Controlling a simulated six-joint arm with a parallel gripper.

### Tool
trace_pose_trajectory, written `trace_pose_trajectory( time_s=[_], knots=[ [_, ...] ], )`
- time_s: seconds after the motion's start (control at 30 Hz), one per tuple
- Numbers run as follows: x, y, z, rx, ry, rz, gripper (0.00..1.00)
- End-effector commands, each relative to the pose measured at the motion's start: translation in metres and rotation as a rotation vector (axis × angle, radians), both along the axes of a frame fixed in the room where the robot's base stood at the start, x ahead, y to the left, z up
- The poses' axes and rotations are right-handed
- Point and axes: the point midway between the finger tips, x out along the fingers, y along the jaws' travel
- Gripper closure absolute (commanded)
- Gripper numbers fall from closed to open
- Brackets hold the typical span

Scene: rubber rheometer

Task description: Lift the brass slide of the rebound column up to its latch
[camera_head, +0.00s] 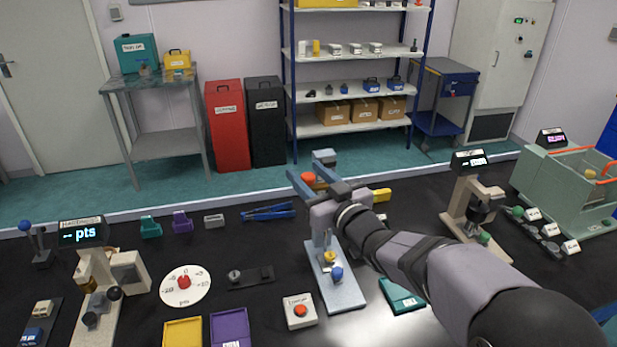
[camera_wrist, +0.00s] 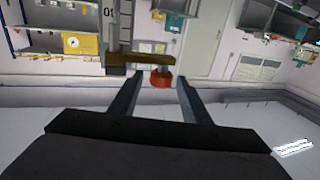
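The rebound column's pale blue-grey base (camera_head: 338,290) stands on the bench in the head view, with a yellow knob and a blue knob on it. My wrist hides most of the upright. My gripper (camera_head: 308,169) is high at the column, its fingers apart around a red knob (camera_head: 307,179). In the wrist view my gripper (camera_wrist: 160,80) is open, and the red knob (camera_wrist: 161,81) shows between the fingertips. A brass-coloured bar (camera_wrist: 142,60), which looks like the slide, lies across just beyond the tips. I cannot tell whether the fingers touch anything. The latch is not clearly visible.
A yellow piece (camera_head: 381,195) shows right of my wrist. Blue-handled pliers (camera_head: 268,212) lie left of the column. A white box with a red button (camera_head: 300,310) stands in front. A beige instrument (camera_head: 470,205) stands to the right.

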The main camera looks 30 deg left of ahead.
Motion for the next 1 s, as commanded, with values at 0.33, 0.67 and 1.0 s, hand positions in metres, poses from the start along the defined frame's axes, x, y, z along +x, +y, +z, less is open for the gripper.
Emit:
trace_pose_trajectory(
  time_s=[0.33,0.67,1.0],
  knots=[
    [-0.002,-0.004,-0.003,-0.003,0.002,0.000,0.57],
    [-0.020,-0.036,-0.003,-0.002,0.000,-0.002,0.57],
    [-0.036,-0.062,-0.002,0.000,0.001,-0.001,0.57]
  ],
)
